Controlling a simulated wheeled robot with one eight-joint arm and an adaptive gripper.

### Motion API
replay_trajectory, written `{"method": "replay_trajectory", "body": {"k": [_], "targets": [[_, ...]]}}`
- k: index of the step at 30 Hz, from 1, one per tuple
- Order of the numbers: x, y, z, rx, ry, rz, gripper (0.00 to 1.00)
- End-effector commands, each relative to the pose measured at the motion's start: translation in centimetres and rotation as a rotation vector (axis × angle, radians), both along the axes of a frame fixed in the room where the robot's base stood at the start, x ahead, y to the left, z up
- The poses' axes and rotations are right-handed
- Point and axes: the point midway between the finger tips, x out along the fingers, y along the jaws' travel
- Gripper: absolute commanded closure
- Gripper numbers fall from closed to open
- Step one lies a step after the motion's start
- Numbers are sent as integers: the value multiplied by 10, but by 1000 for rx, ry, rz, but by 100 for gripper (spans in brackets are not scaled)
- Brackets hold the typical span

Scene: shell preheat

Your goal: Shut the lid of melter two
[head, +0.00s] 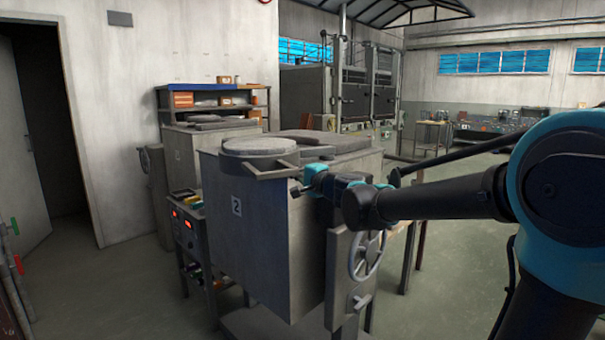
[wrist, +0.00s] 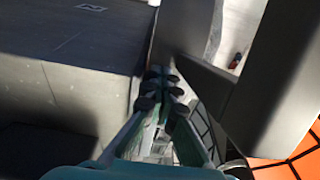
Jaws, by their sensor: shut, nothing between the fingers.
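Melter two (head: 270,245) is a grey metal box with a "2" plate on its front, in the middle of the head view. Its round grey lid (head: 260,146) lies flat at the front left of the top, with a bar handle (head: 280,171) along its near edge. A grey slab (head: 325,142) lies behind it; whether the lid covers the opening I cannot tell. My gripper (head: 301,188) is shut and empty beside the handle's right end; contact is unclear.
A handwheel (head: 367,256) sits on the melter's right side. A control box (head: 187,230) with red displays stands at its left. Another melter (head: 205,150) and a shelf (head: 170,100) are behind. Open floor (head: 455,230) lies to the right, partly behind my arm.

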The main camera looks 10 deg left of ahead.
Motion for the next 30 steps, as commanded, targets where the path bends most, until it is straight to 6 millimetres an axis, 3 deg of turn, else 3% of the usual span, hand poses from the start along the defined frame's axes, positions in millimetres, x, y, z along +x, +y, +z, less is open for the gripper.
{"method": "replay_trajectory", "body": {"k": [15,21,30], "targets": [[57,86,0,0,0,-7,100],[78,106,0,0,0,-8,100],[94,117,0,0,0,-9,100]]}}
